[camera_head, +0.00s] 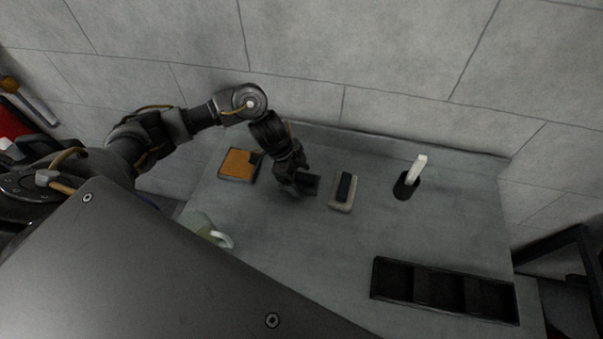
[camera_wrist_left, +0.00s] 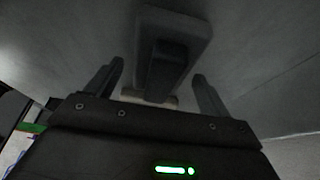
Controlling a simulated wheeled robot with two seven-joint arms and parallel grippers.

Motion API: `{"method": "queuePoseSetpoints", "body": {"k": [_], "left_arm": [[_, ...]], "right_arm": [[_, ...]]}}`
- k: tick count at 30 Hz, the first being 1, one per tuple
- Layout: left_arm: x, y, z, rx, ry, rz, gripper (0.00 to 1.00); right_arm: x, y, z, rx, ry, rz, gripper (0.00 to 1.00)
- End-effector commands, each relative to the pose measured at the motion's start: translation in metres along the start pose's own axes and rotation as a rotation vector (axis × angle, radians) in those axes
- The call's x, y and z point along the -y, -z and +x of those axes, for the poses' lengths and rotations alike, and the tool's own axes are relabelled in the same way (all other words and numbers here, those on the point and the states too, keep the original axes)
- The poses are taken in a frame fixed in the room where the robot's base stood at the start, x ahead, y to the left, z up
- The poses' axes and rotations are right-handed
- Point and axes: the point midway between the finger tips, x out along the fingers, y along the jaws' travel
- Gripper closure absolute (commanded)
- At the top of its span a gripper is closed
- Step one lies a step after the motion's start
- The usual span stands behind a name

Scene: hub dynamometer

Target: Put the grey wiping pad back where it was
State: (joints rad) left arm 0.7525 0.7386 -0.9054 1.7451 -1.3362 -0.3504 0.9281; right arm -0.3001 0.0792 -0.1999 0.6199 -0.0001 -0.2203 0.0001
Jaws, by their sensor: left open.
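The grey wiping pad (camera_head: 336,205), a pale block with a dark grip bar on top, lies on the grey table right of my left gripper (camera_head: 313,185). In the left wrist view the pad (camera_wrist_left: 202,38) and its dark bar (camera_wrist_left: 168,68) are ahead of my left gripper (camera_wrist_left: 158,72). The fingers are spread open, one to each side of the bar in that picture. I see no grip on the pad, and whether the fingers touch it cannot be told. My right gripper is not in view.
An orange square in a dark tray (camera_head: 240,163) lies behind left. A round dark holder (camera_head: 403,188) with an upright white piece (camera_head: 417,168) stands right. A dark compartment tray (camera_head: 442,290) is at front right, a pale green mug (camera_head: 207,230) front left.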

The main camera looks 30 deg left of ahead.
Motion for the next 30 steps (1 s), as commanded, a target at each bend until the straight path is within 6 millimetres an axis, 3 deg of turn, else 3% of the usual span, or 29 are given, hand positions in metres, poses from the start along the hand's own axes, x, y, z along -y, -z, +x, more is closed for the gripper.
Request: {"method": "queuePoseSetpoints", "body": {"k": [5, 12, 18, 24, 30], "left_arm": [[0.001, 0.001, -0.022, -0.001, 0.004, 0.003, 0.19], [0.002, 0.001, -0.075, 0.001, 0.006, 0.003, 0.19], [0.001, 0.001, -0.108, 0.001, 0.004, 0.002, 0.19], [0.0, 0.001, -0.122, 0.0, 0.0, -0.001, 0.19], [0.0, 0.001, -0.123, 0.0, 0.0, -0.001, 0.19]], "right_arm": [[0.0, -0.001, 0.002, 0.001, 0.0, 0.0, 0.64], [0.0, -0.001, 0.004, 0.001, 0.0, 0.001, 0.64], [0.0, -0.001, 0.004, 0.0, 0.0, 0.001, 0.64], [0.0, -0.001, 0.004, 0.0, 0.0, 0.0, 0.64], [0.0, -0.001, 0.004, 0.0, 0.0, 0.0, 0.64]]}}
